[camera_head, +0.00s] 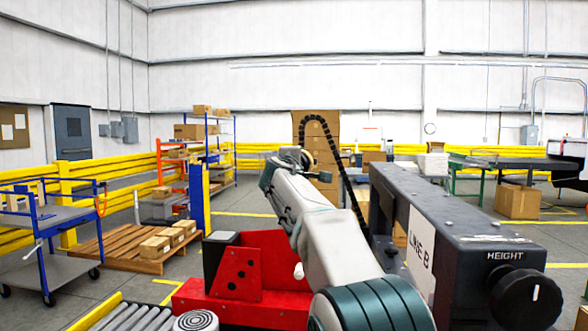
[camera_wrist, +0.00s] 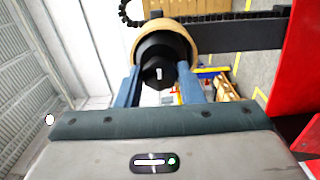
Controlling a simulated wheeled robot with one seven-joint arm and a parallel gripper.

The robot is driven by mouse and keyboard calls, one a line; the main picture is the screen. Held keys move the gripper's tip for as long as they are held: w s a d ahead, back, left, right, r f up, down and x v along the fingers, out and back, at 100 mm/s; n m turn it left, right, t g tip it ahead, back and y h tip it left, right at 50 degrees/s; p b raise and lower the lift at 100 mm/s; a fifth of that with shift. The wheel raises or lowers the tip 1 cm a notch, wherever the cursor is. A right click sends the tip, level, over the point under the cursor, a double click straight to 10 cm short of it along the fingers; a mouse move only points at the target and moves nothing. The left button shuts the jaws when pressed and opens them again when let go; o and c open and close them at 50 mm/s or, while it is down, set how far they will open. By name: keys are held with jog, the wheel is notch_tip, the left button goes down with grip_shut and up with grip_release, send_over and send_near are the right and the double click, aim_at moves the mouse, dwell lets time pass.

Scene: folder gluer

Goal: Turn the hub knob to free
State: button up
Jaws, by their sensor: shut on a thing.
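The hub knob (camera_wrist: 160,50) is a black round knob with a short white mark on its face, in the upper middle of the wrist view. A tan ring-shaped core (camera_wrist: 188,34) surrounds it from behind. My gripper (camera_wrist: 159,72) has its two blue fingers on the left and right sides of the knob and is shut on it. The white mark shows between the fingers and looks roughly upright in the picture. In the head view my arm reaches away from me and the hub is small and partly hidden behind it.
A dark machine housing (camera_head: 440,215) with a black HEIGHT knob (camera_head: 525,296) stands close on the right. A red machine part (camera_head: 262,265) is left of my arm. A black cable chain (camera_head: 343,165) arches behind the hub. A blue cart (camera_head: 45,235) stands far left.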

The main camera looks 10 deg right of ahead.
jog(key=o, duration=0.9)
jog(key=shift+o, duration=0.2)
jog(key=b+v, duration=0.5)
jog(key=v, duration=0.8)
jog(key=shift+s, duration=0.35)
jog(key=shift+a, duration=0.15)
jog(key=s+d+f+m+g+p, duration=0.4)
jog(key=s+d+f+g+p, duration=0.15)
jog(key=f, duration=0.45)
jog(key=s+f+m+g+y+p, duration=0.2)
jog(key=s+f+m+g+p, duration=0.1)
jog(key=s+f, duration=0.8)
jog(key=s+a+f+m+g+y+p, duration=0.1)
jog(key=s+f+m+g+y+p, duration=0.2)
jog(key=s+f+m+g, duration=0.3)
jog(key=s+f+m, duration=0.1)
jog(key=s+f, duration=0.4)
jog(key=s, duration=0.6)
jog(key=shift+f+y, duration=0.2)
jog(key=shift+y, duration=0.1)
